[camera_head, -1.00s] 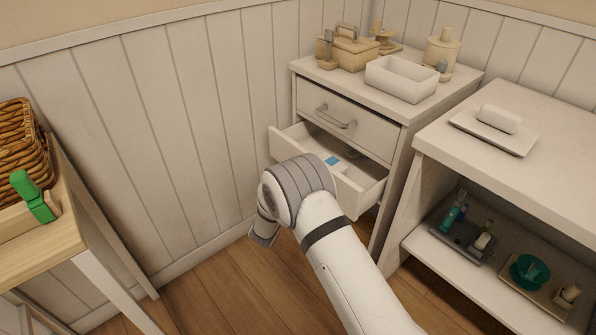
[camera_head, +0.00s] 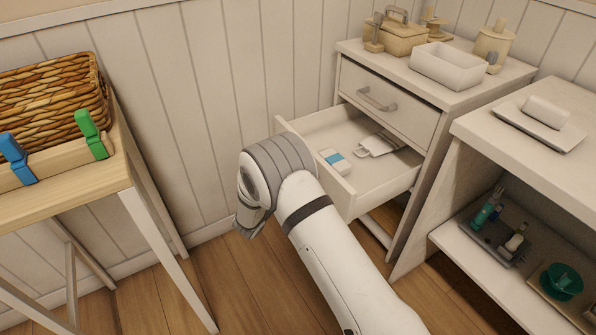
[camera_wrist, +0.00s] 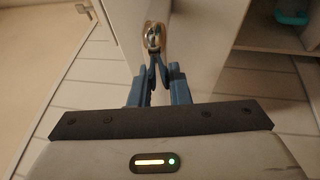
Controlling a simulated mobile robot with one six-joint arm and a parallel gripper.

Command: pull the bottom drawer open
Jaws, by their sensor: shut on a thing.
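The white cabinet's bottom drawer (camera_head: 370,192) is pulled well out, with its inside showing. A white-and-blue item (camera_head: 336,160) and a pale flat item (camera_head: 378,146) lie in it. My arm's wrist is in front of the drawer in the head view and hides its handle and my fingers. In the wrist view, my gripper (camera_wrist: 154,52) is shut on the metal drawer handle (camera_wrist: 153,36), between its blue-grey fingers. The top drawer (camera_head: 385,102), with a curved metal handle, is shut.
A white shelf unit (camera_head: 465,150) stands close on the right of the open drawer. A wooden table (camera_head: 60,200) with a wicker basket (camera_head: 50,105) stands on the left. Wooden floor (camera_head: 210,275) is clear between the table and my arm.

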